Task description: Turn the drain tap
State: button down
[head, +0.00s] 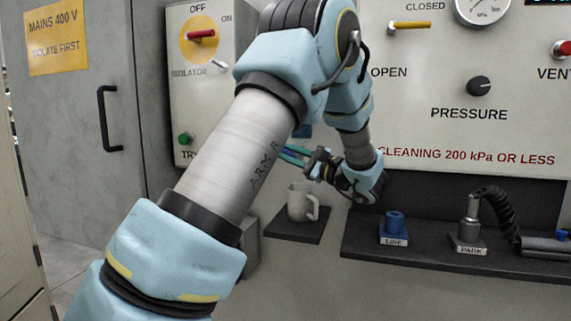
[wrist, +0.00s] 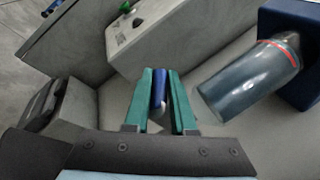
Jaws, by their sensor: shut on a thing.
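My gripper (wrist: 159,102) has its two green fingers closed around a narrow blue piece (wrist: 159,84), which looks like the handle of the drain tap. In the head view my gripper (head: 293,154) is beside the lower part of the wall panel, above a pale mug (head: 299,203). The tap's body is hidden there behind my arm and gripper. In the wrist view the blue piece stands between the fingers, and how far it is turned cannot be told.
A shelf (head: 420,263) holds a blue LINE fitting (head: 395,228) and a PARK post (head: 470,225) with a black hose. The isolator box (head: 195,115) is at left.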

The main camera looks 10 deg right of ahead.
jog(key=m+t, duration=0.1)
jog(key=m+t+y, duration=0.1)
jog(key=t, duration=0.1)
jog(key=m+t+y, duration=0.1)
jog(key=shift+s+d+r+t+b, duration=0.2)
jog(key=shift+d+r+t+b, duration=0.1)
jog(key=shift+d+r+b, duration=0.1)
dwell(0.4)
jog(key=c, duration=0.8)
grip_release()
jog(key=shift+c, duration=0.2)
jog(key=shift+o, duration=0.4)
jog(key=shift+r, duration=0.1)
jog(key=shift+r, duration=0.1)
